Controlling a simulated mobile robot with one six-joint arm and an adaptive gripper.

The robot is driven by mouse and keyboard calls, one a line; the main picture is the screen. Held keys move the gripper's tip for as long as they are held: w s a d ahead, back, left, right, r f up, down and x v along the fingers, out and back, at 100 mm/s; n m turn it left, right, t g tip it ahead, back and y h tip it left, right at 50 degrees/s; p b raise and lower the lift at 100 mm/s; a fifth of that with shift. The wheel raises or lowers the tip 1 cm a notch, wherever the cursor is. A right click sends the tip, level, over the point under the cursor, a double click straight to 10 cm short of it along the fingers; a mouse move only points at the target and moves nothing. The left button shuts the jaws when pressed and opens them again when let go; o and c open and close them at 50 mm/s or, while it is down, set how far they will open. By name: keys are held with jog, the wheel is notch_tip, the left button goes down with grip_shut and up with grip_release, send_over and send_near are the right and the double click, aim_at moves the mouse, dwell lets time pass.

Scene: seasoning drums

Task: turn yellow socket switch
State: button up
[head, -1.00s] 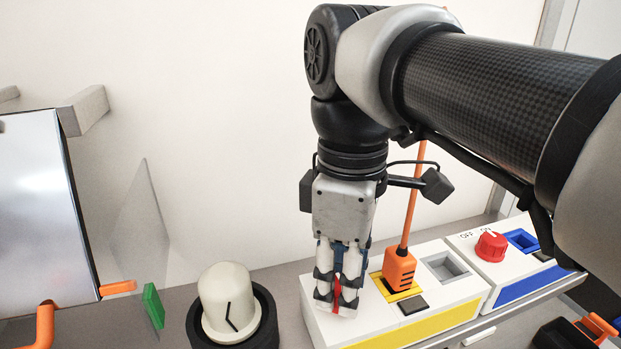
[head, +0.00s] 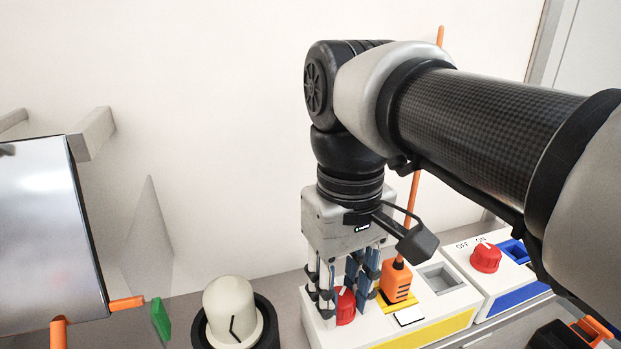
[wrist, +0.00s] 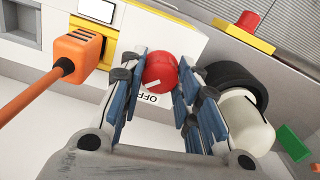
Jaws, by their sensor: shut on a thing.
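The yellow-striped white switch box (head: 425,331) stands on the counter. Its red knob (head: 346,309) is at the box's left end; it also shows in the wrist view (wrist: 161,70), with a white mark and an OFF label beside it. My gripper (head: 344,293) points down with its fingers on both sides of the knob, shut on it. An orange plug (head: 396,283) with a cord sits in the yellow-framed socket (wrist: 93,37). A small white, lit-looking panel (head: 409,316) is beside the plug. My fingers partly hide the knob in the head view.
A blue-striped box (head: 515,291) with its own red knob (head: 486,257) stands to the right. A cream dome in a black ring (head: 235,309) is close on the left. The plug's cord rises beside my wrist.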

aim_at(341, 296)
jog(key=shift+m, duration=1.3)
jog(key=o, duration=1.1)
jog(key=shift+c, duration=0.2)
jog(key=shift+r, duration=0.1)
notch_tip(341, 296, up, 12)
